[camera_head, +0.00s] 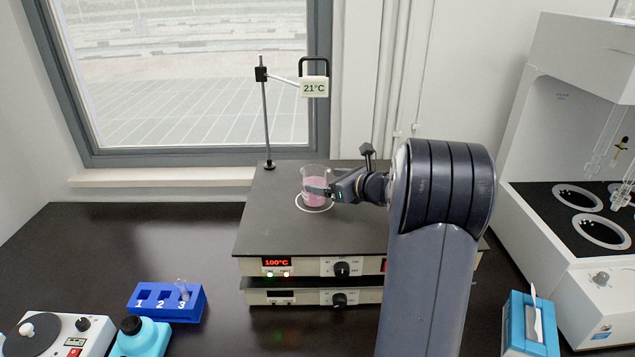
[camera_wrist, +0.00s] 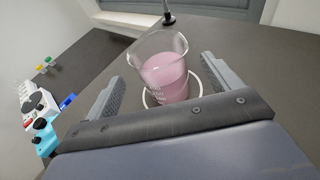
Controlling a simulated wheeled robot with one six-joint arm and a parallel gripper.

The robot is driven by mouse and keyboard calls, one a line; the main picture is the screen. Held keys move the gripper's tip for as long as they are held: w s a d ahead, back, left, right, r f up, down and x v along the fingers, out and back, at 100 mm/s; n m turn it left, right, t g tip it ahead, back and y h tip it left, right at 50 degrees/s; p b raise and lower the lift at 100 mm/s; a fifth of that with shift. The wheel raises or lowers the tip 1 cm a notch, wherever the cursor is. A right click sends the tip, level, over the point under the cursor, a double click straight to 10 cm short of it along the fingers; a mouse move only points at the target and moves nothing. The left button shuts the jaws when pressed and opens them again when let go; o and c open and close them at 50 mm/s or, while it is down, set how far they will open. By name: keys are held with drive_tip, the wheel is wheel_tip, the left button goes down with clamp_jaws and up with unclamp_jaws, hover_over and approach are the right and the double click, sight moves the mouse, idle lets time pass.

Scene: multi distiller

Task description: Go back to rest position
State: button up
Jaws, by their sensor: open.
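A glass beaker (camera_head: 315,183) with pink liquid stands upright on a white ring marked on the hot plate (camera_head: 270,225). My gripper (camera_head: 318,191) is at the beaker, reaching in from the right. The wrist view shows the beaker (camera_wrist: 166,75) between the two spread fingers of my gripper (camera_wrist: 160,85). The fingers are open, with a gap on each side of the glass. The hot plate's red display reads 100°C, and the hanging sensor box (camera_head: 314,87) reads 21°C.
A blue rack (camera_head: 166,303) numbered 1 to 3 holds a small tube in slot 3, front left. A white machine (camera_head: 570,130) stands at the right, with a blue box (camera_head: 531,325) in front.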

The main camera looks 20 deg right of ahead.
sight(314, 176)
drive_tip(key=v, duration=0.5)
drive_tip(key=shift+s+d+r, duration=0.1)
drive_tip(key=shift+s, duration=0.15)
drive_tip(key=p+x, duration=0.1)
drive_tip(key=x, duration=1)
drive_tip(key=shift+p, duration=0.3)
drive_tip(key=shift+s+r+p, duration=0.1)
drive_tip(key=shift+r+p, duration=0.2)
drive_tip(key=shift+r, duration=0.15)
drive_tip(key=shift+f, duration=0.2)
